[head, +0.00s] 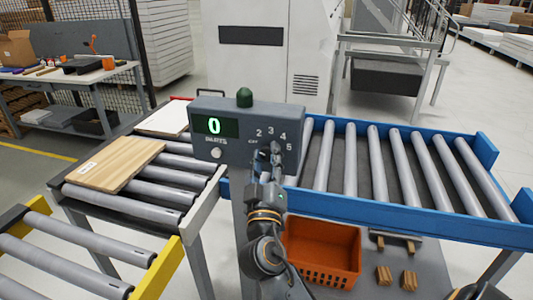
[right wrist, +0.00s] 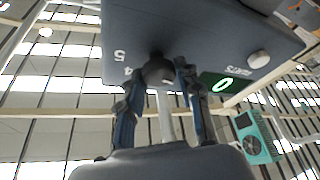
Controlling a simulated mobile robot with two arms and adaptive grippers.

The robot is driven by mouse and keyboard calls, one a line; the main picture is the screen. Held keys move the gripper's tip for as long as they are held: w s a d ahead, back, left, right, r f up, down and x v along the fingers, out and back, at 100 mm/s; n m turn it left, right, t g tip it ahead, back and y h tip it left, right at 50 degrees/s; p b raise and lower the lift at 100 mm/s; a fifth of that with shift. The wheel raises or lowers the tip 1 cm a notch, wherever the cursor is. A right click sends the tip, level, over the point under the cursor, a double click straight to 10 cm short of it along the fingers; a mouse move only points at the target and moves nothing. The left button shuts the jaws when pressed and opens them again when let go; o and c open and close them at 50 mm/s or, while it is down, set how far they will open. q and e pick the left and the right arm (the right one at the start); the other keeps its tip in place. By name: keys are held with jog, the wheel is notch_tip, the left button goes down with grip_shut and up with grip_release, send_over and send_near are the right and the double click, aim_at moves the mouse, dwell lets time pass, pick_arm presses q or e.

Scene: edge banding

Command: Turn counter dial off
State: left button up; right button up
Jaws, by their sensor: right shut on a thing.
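The grey counter box (head: 230,152) stands at the middle of the head view, with a green lit "0" on its display (head: 214,126) above the word PARTS. Marks 2, 3, 4, 5 and a small "OFF" ring its dial. The dial (right wrist: 158,69) shows in the right wrist view as a dark round knob between the fingers. My right gripper (head: 268,160) is at the front of the box, shut on the dial, and hides most of it in the head view. The dial's pointer setting cannot be read. My left gripper is not in view.
A white button (head: 215,154) and a green dome (head: 244,97) are on the box. Wooden boards (head: 115,165) lie on the left rollers. The blue-framed roller conveyor (head: 400,205) at the right is empty. An orange crate (head: 320,250) sits below, beside my right arm.

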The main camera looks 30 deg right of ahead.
jog(key=shift+n, duration=0.6)
jog(key=shift+y+p, duration=0.3)
jog(key=o, duration=1.1)
jog(key=shift+o, duration=0.2)
jog(key=v, duration=1.2)
jog(key=shift+f, duration=0.15)
